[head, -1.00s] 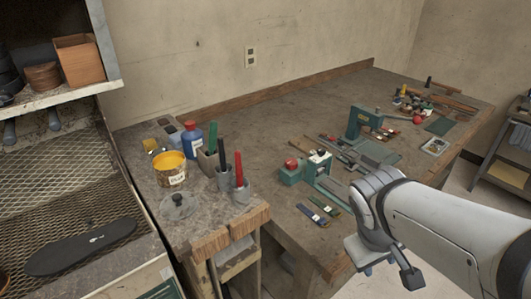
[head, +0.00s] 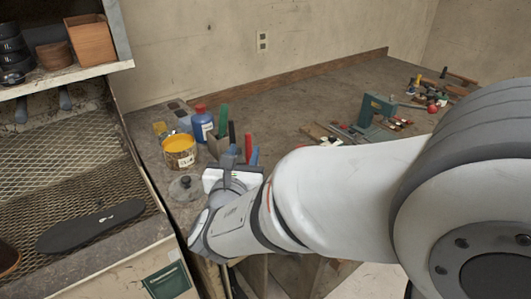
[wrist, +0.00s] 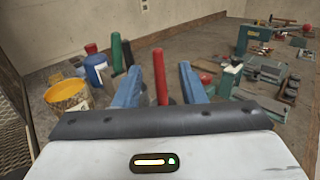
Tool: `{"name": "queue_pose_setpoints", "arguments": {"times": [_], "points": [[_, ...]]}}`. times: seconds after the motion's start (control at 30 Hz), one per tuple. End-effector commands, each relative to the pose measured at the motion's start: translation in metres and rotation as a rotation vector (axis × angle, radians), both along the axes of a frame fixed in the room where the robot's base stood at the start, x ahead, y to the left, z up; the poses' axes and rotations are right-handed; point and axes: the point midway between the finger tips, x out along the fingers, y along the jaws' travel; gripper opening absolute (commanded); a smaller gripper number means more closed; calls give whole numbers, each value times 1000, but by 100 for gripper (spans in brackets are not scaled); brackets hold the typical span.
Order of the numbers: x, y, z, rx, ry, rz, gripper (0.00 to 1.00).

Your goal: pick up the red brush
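The red brush (head: 248,148) stands upright on the bench, only its red handle showing in the head view; its lower part is hidden behind my gripper. In the wrist view the red brush (wrist: 160,76) rises between the two blue fingers of my gripper (wrist: 159,80). My gripper is open, with a gap on each side of the handle. How far the fingers reach along it in depth is hard to tell. In the head view my gripper (head: 244,160) is at the front of the bench corner, largely hidden by my wrist.
A green handle (head: 222,120) and a black handle (head: 232,133) stand just behind. A yellow can (head: 180,153), a blue bottle with a red cap (head: 202,124) and a round lid (head: 186,188) are to the left. A green press (head: 377,110) and tools lie farther right.

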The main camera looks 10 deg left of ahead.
Motion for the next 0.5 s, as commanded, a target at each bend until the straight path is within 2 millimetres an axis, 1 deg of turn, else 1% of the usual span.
{"name": "queue_pose_setpoints", "arguments": {"times": [0.03,0.17,0.27,0.4,0.5], "points": [[7,0,0,-2,0,-2,37],[21,1,-1,-1,1,-4,37],[31,3,-4,-1,3,-4,37],[51,7,-10,0,3,-5,37],[64,8,-8,2,1,-5,37]]}}
